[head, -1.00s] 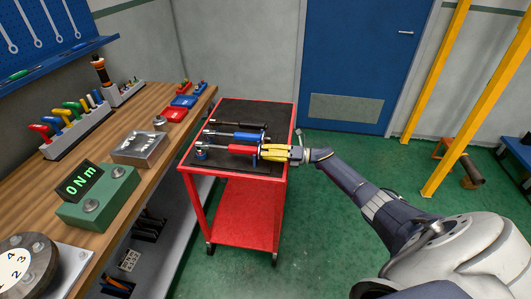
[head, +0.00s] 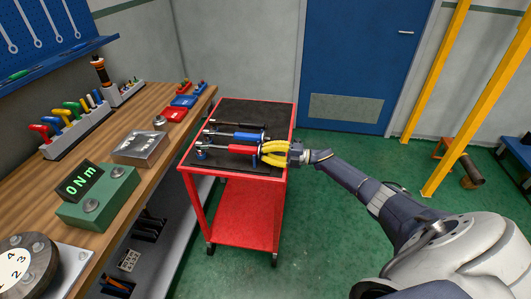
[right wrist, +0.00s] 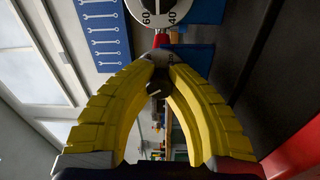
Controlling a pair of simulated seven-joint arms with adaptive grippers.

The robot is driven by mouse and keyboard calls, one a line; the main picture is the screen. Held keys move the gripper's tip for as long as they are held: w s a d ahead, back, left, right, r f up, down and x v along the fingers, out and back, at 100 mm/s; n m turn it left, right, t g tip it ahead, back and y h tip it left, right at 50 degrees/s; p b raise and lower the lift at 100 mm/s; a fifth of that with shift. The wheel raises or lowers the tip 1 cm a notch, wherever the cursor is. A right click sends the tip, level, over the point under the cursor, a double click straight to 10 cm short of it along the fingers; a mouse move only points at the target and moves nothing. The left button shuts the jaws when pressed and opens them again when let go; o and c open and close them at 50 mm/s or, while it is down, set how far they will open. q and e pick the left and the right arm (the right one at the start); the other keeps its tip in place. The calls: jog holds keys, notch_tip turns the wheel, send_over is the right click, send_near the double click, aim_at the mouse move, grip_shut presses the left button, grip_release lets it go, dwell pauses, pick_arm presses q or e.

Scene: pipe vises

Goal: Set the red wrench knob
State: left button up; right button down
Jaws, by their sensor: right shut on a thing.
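The red wrench (head: 241,149) lies nearest on the cart's black top, its shaft running left and its knob end facing right. My right gripper (head: 264,153) is at that end, its yellow fingers bowed around it. In the right wrist view the fingers (right wrist: 160,68) come together on a dark knob (right wrist: 157,86) with a white mark. Just beyond it are a bit of red (right wrist: 160,40) and a round white dial (right wrist: 161,12) showing 60 and 40. The knob is too small to read in the head view. My left gripper is out of view.
A blue wrench (head: 246,137) and a black wrench (head: 250,125) lie just behind on the red cart (head: 232,215). The wooden bench (head: 135,175) at left carries a green "0 Nm" display box (head: 95,198) and trays.

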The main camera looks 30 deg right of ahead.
dwell(0.4)
jog(key=c, duration=1.2)
grip_release()
jog(key=shift+o, duration=0.2)
jog(key=v, duration=1.2)
